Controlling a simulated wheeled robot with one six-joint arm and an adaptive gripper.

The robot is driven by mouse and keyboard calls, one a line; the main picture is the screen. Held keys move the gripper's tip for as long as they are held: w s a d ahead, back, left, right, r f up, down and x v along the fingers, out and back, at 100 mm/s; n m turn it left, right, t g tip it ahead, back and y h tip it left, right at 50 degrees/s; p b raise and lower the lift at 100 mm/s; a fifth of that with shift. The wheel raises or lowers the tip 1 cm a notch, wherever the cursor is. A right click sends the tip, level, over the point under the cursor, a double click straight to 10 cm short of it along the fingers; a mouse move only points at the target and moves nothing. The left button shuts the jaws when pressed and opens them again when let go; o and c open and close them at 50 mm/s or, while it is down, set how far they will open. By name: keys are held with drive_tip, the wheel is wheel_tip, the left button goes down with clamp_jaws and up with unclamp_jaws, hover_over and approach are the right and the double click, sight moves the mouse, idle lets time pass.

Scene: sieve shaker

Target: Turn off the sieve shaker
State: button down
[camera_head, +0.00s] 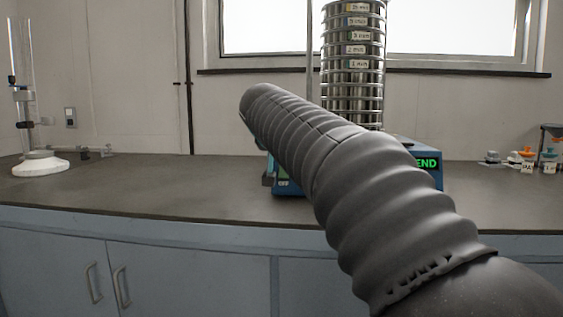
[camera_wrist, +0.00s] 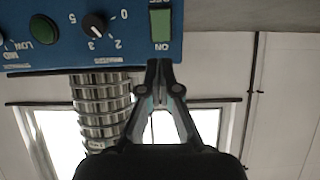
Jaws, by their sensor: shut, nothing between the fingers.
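The sieve shaker has a blue base (camera_head: 433,178) on the bench, mostly hidden behind my arm, with a tall stack of metal sieves (camera_head: 352,75) on top. A lit green display on the base reads END (camera_head: 427,163). In the wrist view, which is upside down, the blue control panel (camera_wrist: 120,52) fills the top left. A green rocker switch (camera_wrist: 160,22) sits on it, with an ON label beside its lower edge in the picture. My gripper (camera_wrist: 160,70) is shut and empty, its tips just below that label in the picture. I cannot tell whether they touch the panel.
The panel also has a black dial (camera_wrist: 94,24) and a round green button (camera_wrist: 43,29) left of the switch. A white-based stand (camera_head: 40,165) is at the bench's left, and small bottles (camera_head: 527,160) are at its right. The left-middle bench (camera_head: 170,180) is clear.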

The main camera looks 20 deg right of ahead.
sight(285, 174)
drive_tip(key=r+v, duration=0.1)
drive_tip(key=v, duration=0.5)
drive_tip(key=shift+w, duration=0.3)
drive_tip(key=shift+r, duration=0.2)
drive_tip(key=g+p, duration=0.1)
drive_tip(key=p, duration=0.2)
drive_tip(key=g+y+p, duration=0.1)
drive_tip(key=p, duration=0.3)
drive_tip(key=shift+s+d+f, duration=0.2)
drive_tip(key=shift+s+f, duration=0.15)
drive_tip(key=shift+s, duration=0.05)
drive_tip(key=p+x, duration=0.1)
drive_tip(key=x, duration=1.3)
drive_tip(key=shift+s+f, duration=0.15)
